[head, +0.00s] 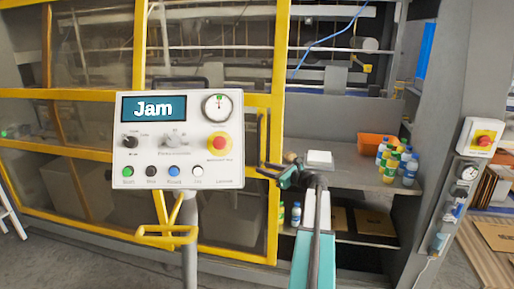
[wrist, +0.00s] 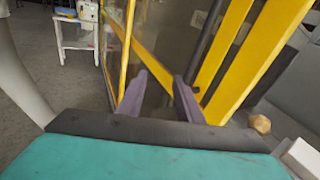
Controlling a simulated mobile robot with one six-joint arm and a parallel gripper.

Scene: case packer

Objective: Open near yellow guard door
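The near yellow guard door (head: 275,200) has a yellow frame and see-through panels, partly hidden behind the control panel in the head view. I cannot tell whether the door is fully closed. My gripper (head: 268,171) is at the door's right frame, just below the handle. In the wrist view my gripper (wrist: 157,80) has its two fingers apart, with nothing visibly held between them. Yellow frame bars (wrist: 238,60) and a dark upright bar (wrist: 205,40) are close beyond the fingers. Contact cannot be told.
A control panel (head: 180,188) reading "Jam" stands on a post in front of the door, left of my arm. An open bay with a shelf (head: 345,170) holding bottles (head: 390,160) and an orange bin (head: 372,144) is at right.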

